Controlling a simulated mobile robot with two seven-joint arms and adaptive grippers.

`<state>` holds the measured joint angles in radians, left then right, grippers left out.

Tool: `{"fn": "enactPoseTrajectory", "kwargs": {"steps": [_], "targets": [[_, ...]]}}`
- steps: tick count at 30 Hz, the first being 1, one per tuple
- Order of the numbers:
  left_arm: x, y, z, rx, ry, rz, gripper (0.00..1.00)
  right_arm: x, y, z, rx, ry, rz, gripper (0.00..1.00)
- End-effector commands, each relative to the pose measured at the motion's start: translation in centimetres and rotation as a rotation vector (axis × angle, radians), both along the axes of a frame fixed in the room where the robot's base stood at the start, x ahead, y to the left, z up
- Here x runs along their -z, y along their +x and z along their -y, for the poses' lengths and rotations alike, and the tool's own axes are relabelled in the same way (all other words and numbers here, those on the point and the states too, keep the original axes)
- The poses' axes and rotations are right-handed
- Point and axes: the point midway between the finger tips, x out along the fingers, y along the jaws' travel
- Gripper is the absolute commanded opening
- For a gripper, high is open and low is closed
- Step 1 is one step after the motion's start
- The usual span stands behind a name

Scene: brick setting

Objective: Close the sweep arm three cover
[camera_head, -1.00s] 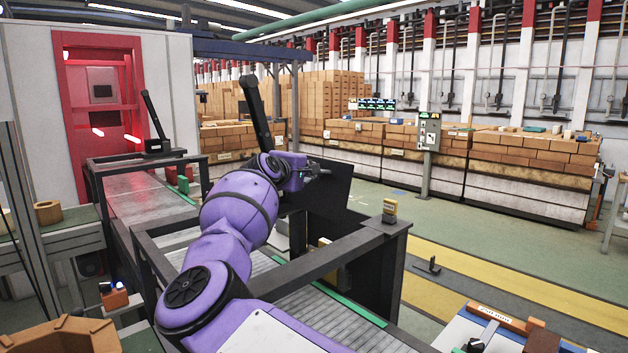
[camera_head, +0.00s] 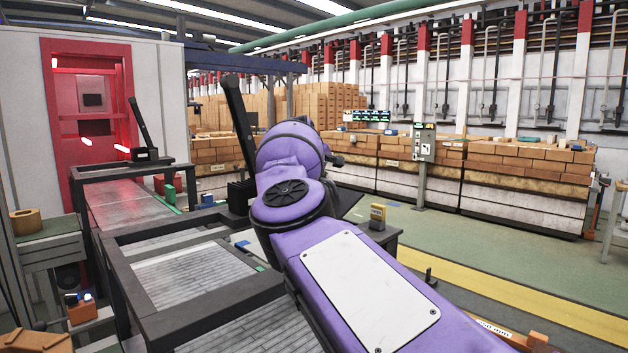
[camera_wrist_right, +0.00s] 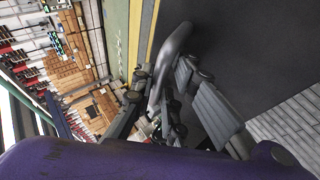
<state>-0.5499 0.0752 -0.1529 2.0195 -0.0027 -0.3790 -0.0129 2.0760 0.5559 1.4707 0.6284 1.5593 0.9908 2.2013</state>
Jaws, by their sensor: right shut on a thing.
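In the wrist view a dark flat panel (camera_wrist_right: 235,45), seemingly the cover, fills the upper right. A curved grey handle (camera_wrist_right: 172,55) stands along its edge. My right gripper (camera_wrist_right: 165,105) is shut on this handle, with its finger links on both sides. In the head view only a dark edge of the panel (camera_head: 350,198) shows beside my purple right arm, which hides the handle and the gripper. I cannot tell the panel's exact angle. Black upright sweep arms stand on the conveyor frames, one near (camera_head: 240,120) and one farther off (camera_head: 142,122). My left gripper is out of view.
A black-framed roller conveyor (camera_head: 190,275) runs on the left toward a red doorway (camera_head: 90,110). A yellow-grey box (camera_head: 377,217) stands right of my arm. A grey control post (camera_head: 424,150) and brick stacks (camera_head: 525,160) are behind. The green floor between is clear.

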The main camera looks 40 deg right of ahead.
Motion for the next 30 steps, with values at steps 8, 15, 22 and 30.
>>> {"fn": "enactPoseTrajectory", "kwargs": {"steps": [8, 15, 22, 30], "targets": [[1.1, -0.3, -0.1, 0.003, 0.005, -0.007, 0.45, 2.3, -0.1, 2.8, 0.012, -0.014, 0.009, 0.0], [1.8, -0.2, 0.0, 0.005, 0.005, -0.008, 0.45, 3.9, -0.1, 3.7, 0.014, -0.014, 0.009, 0.0], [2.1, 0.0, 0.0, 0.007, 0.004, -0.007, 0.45, 4.7, -0.2, 4.1, 0.015, -0.014, 0.009, 0.0], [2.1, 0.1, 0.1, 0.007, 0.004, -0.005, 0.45, 4.9, -0.2, 4.3, 0.017, -0.014, 0.009, 0.0]]}}
